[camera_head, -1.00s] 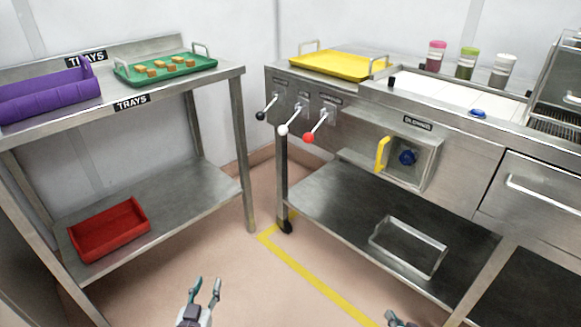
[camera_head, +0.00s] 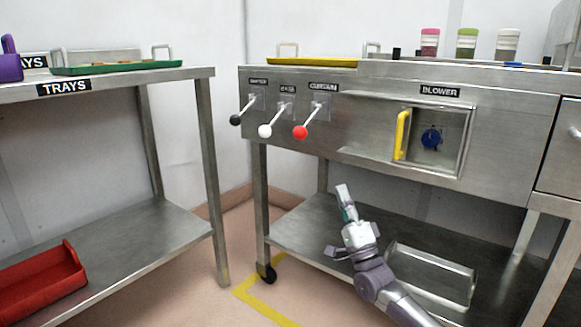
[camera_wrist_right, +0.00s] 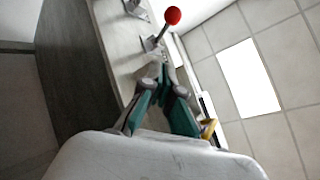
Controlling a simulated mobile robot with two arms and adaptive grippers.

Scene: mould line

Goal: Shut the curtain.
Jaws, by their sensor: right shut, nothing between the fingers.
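The lever under the CURTAIN label has a red ball knob (camera_head: 300,132) on a metal stem and points down and left from the counter's front panel. The same red knob (camera_wrist_right: 172,15) shows at the top of the right wrist view, beyond the fingers. My right gripper (camera_head: 342,190) is shut and empty, raised below and to the right of the red knob, apart from it. Its fingertips (camera_wrist_right: 163,78) also show in the right wrist view. My left gripper is out of the head view.
A white-knobbed lever (camera_head: 265,131) and a black-knobbed lever (camera_head: 236,120) sit left of the red one. The blower box has a yellow handle (camera_head: 402,135) to the right.

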